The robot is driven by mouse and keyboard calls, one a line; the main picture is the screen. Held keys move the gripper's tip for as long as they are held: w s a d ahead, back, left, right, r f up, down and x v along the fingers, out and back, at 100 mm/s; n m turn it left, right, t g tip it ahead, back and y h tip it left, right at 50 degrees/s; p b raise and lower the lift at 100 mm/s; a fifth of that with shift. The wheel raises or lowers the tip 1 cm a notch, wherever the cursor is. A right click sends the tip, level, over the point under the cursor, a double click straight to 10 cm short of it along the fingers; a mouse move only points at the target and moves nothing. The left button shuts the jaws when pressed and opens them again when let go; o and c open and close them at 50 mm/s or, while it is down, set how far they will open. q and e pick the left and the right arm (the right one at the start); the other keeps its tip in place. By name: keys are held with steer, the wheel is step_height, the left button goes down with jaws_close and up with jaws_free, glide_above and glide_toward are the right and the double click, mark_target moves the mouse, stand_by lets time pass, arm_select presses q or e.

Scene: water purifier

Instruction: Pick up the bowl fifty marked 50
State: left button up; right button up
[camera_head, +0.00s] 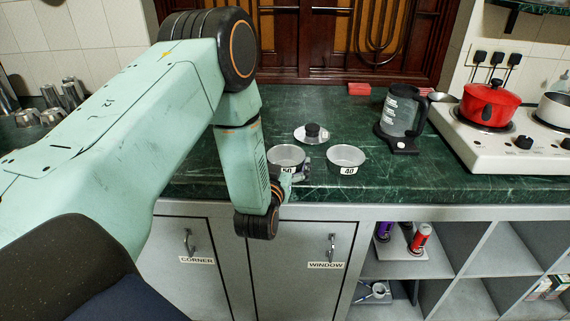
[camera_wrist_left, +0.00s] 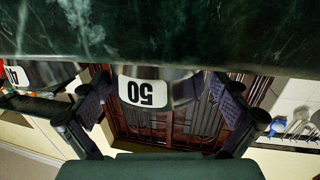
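The metal bowl marked 50 (camera_head: 286,156) stands near the front edge of the dark green counter, and its 50 label is partly covered by my left gripper (camera_head: 297,175). In the left wrist view, which is upside down, the bowl marked 50 (camera_wrist_left: 146,93) sits between the two dark fingers of the left gripper. The fingers are spread wide, one to each side of the bowl, with narrow gaps showing. The bowl rests on the counter. My right gripper is in neither view.
A similar bowl marked 40 (camera_head: 346,156) stands close by on the right. A plate with a dark knob (camera_head: 312,133) lies behind. A kettle (camera_head: 400,114), a red pot (camera_head: 487,103) and a white stove (camera_head: 460,136) are farther right. The counter's front edge (camera_head: 400,190) is close to the gripper.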

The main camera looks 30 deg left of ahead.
arm_select(q)
steer(key=shift+w+d, duration=0.1)
steer(key=shift+d, duration=0.1)
steer(key=c, duration=0.3)
steer(key=shift+a, duration=0.1)
steer(key=c, duration=0.5)
steer(key=shift+r, duration=0.1)
